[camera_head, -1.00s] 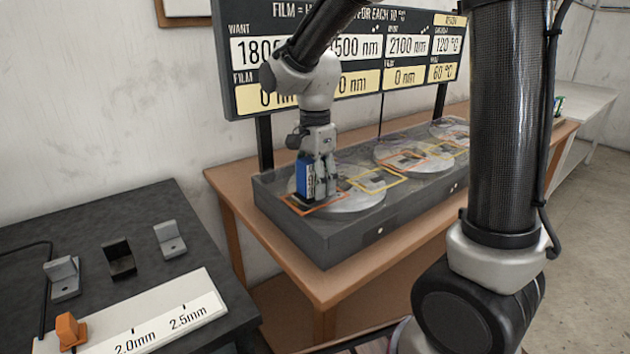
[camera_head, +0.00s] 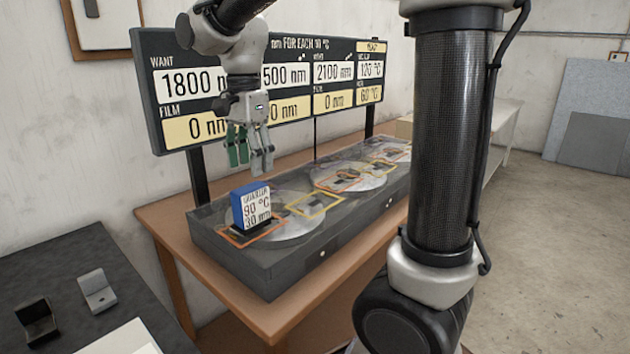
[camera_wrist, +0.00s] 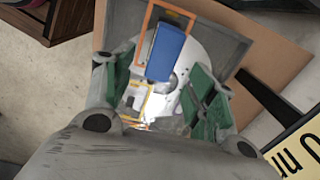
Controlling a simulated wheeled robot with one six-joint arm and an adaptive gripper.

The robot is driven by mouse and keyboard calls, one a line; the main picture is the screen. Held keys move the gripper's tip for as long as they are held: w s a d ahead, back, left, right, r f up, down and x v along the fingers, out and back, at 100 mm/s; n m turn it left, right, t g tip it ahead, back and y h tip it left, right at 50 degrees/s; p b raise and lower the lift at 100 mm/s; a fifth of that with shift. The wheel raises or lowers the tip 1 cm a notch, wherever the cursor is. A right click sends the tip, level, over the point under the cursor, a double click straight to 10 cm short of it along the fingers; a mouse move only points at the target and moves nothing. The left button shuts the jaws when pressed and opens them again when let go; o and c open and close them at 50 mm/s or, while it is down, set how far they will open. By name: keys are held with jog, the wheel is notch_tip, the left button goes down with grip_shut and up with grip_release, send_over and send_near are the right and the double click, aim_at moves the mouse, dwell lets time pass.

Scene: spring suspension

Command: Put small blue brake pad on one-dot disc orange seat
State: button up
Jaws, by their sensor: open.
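The small blue brake pad (camera_head: 250,206) stands upright at the orange-outlined seat (camera_head: 240,246) on the nearest disc (camera_head: 302,227). Its pale face reads 90 °C and 30 nm. One white dot (camera_head: 322,253) shows on the tray front by this disc. My gripper (camera_head: 248,160) is open and empty above the pad, with a gap below its fingertips. In the wrist view, my gripper (camera_wrist: 163,95) has its green-padded fingers spread wide, and the blue pad (camera_wrist: 166,52) shows beyond them, within the orange outline (camera_wrist: 150,18). The pad's exact base contact is hard to see.
The long dark tray (camera_head: 245,270) holds several discs with yellow and orange outlines on a wooden table (camera_head: 165,213). A display board (camera_head: 145,90) stands close behind my gripper. A dark table (camera_head: 70,260) with small metal brackets is at the left.

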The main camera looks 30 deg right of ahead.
jog(key=s+d+f+n+t, duration=0.1)
jog(key=s+d+n+t, duration=0.1)
jog(key=s+d+n, duration=0.5)
jog(key=s+d+f+n+t, duration=0.1)
jog(key=s+d+n+t, duration=0.1)
jog(key=s+d+n, duration=0.5)
jog(key=s, duration=0.4)
jog(key=shift+s+d+f, duration=0.2)
jog(key=shift+s+f, duration=0.15)
